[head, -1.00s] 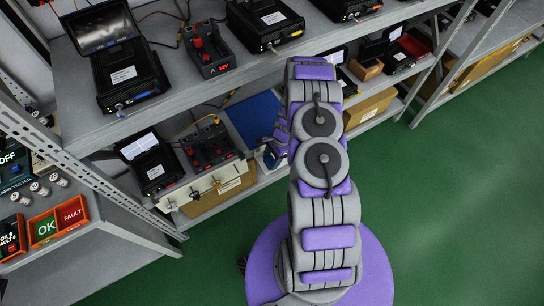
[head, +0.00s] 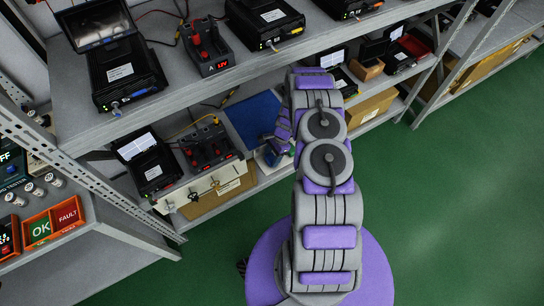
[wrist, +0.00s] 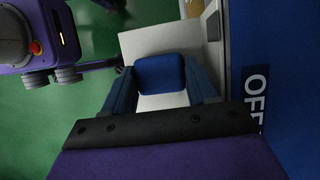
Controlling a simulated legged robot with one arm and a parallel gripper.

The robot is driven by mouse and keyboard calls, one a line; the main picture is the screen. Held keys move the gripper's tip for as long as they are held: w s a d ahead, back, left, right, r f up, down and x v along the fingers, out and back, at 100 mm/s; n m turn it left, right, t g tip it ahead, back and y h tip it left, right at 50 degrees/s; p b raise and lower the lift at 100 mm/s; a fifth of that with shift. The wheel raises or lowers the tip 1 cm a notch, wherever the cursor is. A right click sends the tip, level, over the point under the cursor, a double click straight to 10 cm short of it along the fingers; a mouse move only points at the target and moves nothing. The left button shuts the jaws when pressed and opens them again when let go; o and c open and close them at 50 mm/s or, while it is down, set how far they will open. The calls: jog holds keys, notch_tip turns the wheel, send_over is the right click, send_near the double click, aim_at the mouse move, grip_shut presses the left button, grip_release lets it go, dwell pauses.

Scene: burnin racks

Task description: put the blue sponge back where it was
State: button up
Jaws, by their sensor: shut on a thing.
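The blue sponge (wrist: 160,72) sits between the two fingers of my gripper (wrist: 160,80) in the wrist view, and the fingers are shut on it. A white, flat surface (wrist: 140,46) lies behind the sponge; I cannot tell whether the sponge touches it. In the head view my purple gripper (head: 282,138) is at the lower shelf, just right of a blue panel (head: 252,116). Most of the sponge is hidden there by my arm.
A blue surface with "OFF" lettering (wrist: 285,90) runs close along the right in the wrist view. Black and red test devices (head: 208,145) stand left of the blue panel. The upper shelf (head: 210,90) overhangs. A cardboard box (head: 370,106) is to the right; green floor is clear.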

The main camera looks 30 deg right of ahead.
jog(key=o, duration=0.7)
jog(key=shift+o, duration=0.2)
jog(key=shift+r, duration=0.1)
jog(key=p+v, duration=0.3)
jog(key=v, duration=0.8)
jog(key=shift+d+r, duration=0.15)
jog(key=shift+r, duration=0.25)
jog(key=shift+s, duration=0.1)
